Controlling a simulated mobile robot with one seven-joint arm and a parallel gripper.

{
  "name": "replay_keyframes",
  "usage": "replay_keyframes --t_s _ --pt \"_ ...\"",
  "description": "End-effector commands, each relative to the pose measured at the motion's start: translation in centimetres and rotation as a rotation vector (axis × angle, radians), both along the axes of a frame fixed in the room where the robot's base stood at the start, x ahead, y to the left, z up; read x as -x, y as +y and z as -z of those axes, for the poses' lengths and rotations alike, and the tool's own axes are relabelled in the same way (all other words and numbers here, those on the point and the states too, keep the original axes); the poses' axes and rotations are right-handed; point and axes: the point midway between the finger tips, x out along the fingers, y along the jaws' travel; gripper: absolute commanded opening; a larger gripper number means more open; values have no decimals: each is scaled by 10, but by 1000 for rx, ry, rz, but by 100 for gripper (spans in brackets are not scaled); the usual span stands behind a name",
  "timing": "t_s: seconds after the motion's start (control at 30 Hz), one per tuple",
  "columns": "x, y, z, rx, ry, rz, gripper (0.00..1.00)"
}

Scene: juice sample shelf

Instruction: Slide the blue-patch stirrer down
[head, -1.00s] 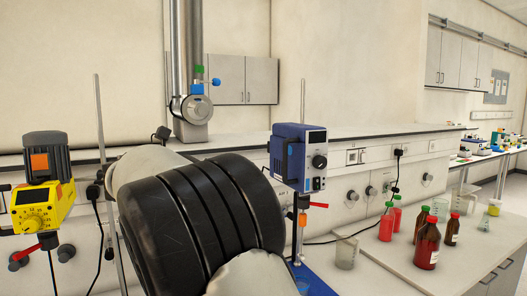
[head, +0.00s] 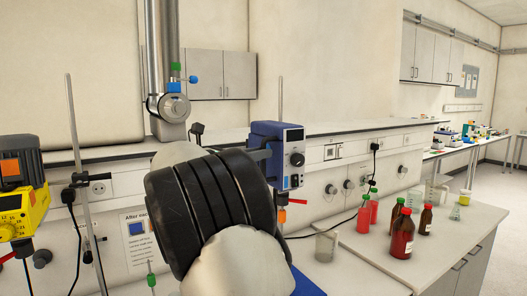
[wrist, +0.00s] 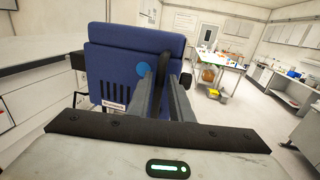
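The blue stirrer (head: 277,153) is mounted on an upright rod (head: 281,97) above the bench, just right of my arm in the head view. Its dark front panel with a round knob faces right. In the wrist view, the blue stirrer (wrist: 115,60) fills the space in front of my gripper, and a round lighter-blue patch (wrist: 144,69) shows beside the left finger. My gripper (wrist: 163,75) has its two fingers apart, with a dark curved piece between them. I cannot tell whether they grip it. In the head view my arm hides most of the gripper.
A yellow stirrer (head: 20,213) with an orange patch stands at the left by another rod (head: 75,140). A beaker (head: 326,246), red bottles (head: 364,214) and brown bottles (head: 402,235) stand on the right bench. The floor farther right is clear.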

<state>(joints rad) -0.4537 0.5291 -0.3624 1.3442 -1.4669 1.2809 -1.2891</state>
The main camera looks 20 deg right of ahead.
Motion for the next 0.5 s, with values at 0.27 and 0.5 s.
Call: replay_keyframes --t_s 0.27,0.5 --pt "-9 -20 -1 1 -1 0 19" --pt "-9 -21 0 0 -1 -1 19"
